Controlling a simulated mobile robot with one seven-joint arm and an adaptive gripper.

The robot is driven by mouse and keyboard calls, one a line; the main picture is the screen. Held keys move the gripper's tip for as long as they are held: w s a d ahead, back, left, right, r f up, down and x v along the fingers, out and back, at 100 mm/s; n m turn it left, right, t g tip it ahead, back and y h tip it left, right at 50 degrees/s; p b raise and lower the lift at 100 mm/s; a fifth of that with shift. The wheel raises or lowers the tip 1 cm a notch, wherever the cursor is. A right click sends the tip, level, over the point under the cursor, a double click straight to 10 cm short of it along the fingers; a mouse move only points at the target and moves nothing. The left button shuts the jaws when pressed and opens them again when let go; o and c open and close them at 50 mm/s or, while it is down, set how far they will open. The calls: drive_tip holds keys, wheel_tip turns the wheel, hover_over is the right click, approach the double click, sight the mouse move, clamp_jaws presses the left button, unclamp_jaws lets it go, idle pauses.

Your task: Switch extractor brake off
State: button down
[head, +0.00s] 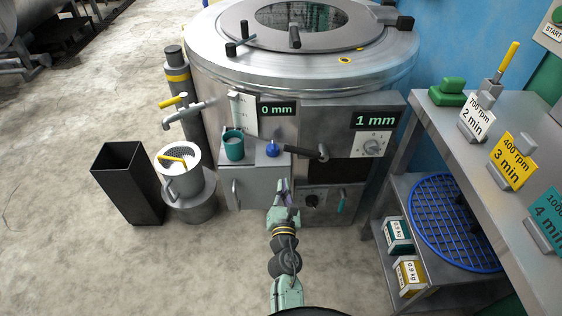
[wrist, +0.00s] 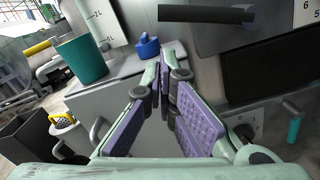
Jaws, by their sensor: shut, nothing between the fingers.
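The extractor appears to be the large round steel drum machine (head: 300,70) at the back. No brake label is readable. A black-gripped lever (head: 306,152) sticks out from its front and shows at the top of the wrist view (wrist: 205,14). A lower panel carries a dark knob (head: 312,200) and a teal handle (head: 341,201), which hangs at the right in the wrist view (wrist: 295,128). I cannot tell which control is the brake. My gripper (head: 283,184) is shut and empty, in front of the grey cabinet, left of the lower panel; its fingertips (wrist: 163,66) meet.
A teal cup (head: 233,146) and a blue weight-like object (head: 272,149) stand on the grey cabinet (head: 255,186). A bucket (head: 183,182) and a black bin (head: 128,178) stand left. A steel table (head: 450,133) with a lower shelf bounds the right. Floor at left front is clear.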

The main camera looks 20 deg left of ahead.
drive_tip(key=p+x, duration=0.1)
drive_tip(key=x, duration=0.9)
drive_tip(key=shift+a+r, duration=0.1)
drive_tip(key=shift+a+r, duration=0.1)
idle(0.4)
drive_tip(key=shift+r, duration=0.1)
